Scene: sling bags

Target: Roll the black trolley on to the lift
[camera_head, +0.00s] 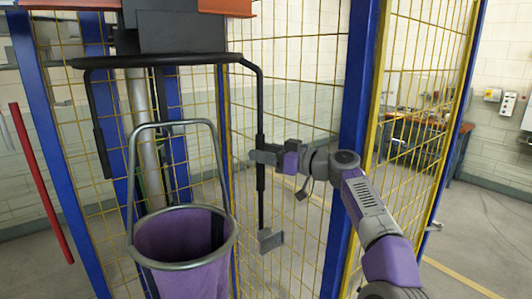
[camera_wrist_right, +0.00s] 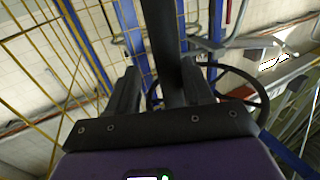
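A black frame (camera_head: 160,60), which looks like the trolley's, hangs under a dark block at the top left of the head view. A thin black bar (camera_head: 261,200) drops from its right end to a small grey block (camera_head: 270,241). My right gripper (camera_head: 262,156) is at this bar, at about mid-height. In the right wrist view, a thick black bar (camera_wrist_right: 163,40) passes between my right gripper's two fingers (camera_wrist_right: 160,85). The frames do not show whether both fingers press on it. My left gripper is not in view. I cannot single out the lift.
A purple bag (camera_head: 180,240) with a grey metal hoop rim stands at the lower left. Yellow mesh fencing (camera_head: 290,90) with blue posts (camera_head: 355,100) encloses the area. Orange beams (camera_head: 225,6) show at the top. A bench (camera_head: 430,125) stands behind the fence at right.

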